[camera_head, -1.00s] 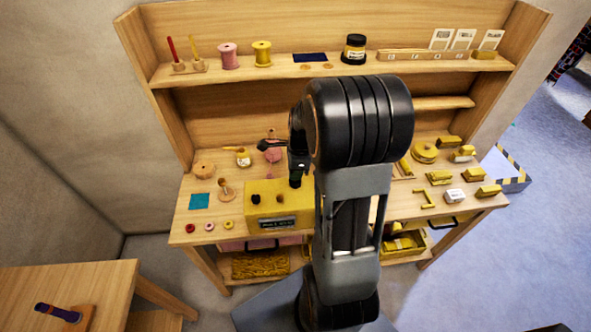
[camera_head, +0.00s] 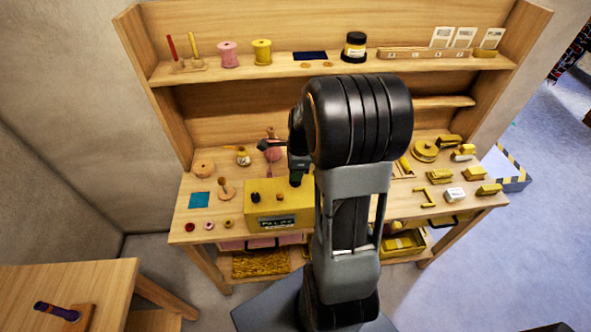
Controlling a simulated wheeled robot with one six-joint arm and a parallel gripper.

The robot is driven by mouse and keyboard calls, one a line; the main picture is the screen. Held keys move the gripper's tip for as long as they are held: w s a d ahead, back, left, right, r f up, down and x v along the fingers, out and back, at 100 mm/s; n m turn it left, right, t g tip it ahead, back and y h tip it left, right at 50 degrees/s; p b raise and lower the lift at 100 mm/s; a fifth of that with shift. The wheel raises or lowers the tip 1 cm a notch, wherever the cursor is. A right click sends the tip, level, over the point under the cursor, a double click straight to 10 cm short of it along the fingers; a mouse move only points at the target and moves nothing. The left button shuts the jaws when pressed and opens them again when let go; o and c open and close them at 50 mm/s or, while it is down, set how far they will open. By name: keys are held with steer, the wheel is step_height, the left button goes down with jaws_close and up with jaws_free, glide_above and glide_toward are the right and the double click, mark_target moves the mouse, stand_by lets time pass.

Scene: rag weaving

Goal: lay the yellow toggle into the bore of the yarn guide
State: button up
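My gripper (camera_head: 296,180) is at the end of my dark wrist, low over the back of a yellow box (camera_head: 265,212) with a small display. My arm hides much of that area, and the fingers are too small and dark to read. Several small yellow pieces lie on the bench, and I cannot tell which is the yellow toggle or whether it is in my gripper. A small wooden stand (camera_head: 226,191) with an upright part is left of the box. I cannot tell which thing is the yarn guide, and no bore is clear.
The bench (camera_head: 180,228) has a blue square (camera_head: 199,200), a round wooden piece (camera_head: 204,168) and small rings at left. Yellow blocks (camera_head: 440,176) and a yellow disc (camera_head: 424,150) lie at right. A shelf (camera_head: 160,76) with spools and a jar (camera_head: 354,47) runs above.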

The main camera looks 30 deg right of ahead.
steer(key=o, duration=0.4)
steer(key=shift+c, duration=0.2)
step_height(320, 180, up, 14)
steer(key=d, duration=0.1)
steer(key=shift+s+d, duration=0.3)
steer(key=shift+s, duration=0.05)
steer(key=shift+f, duration=0.15)
